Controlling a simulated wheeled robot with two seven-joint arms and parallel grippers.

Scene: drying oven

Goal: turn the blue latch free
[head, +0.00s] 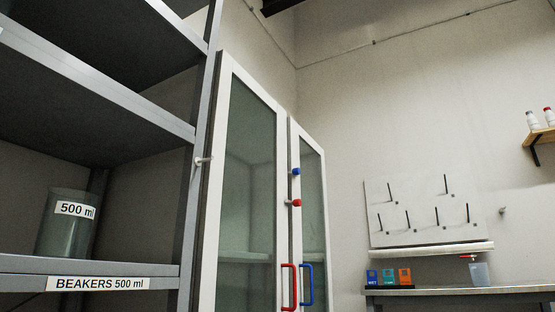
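A blue latch (296,171) shows as a small knob on the narrow right door of the tall glass-fronted cabinet (222,180). A red knob (295,203) sits just below it. Lower down are a red handle (289,287) on the left door and a blue handle (307,285) on the right door. Both doors look closed. The exact turn of the blue latch is too small to tell. Neither of my grippers shows in the head view.
A grey shelf rack (150,270) with a beaker (66,235) labelled 500 ml stands at the left, close to the cabinet. At the right, a bench (450,291) holds small coloured boxes (388,276) and a container (480,273) below a peg board (420,207).

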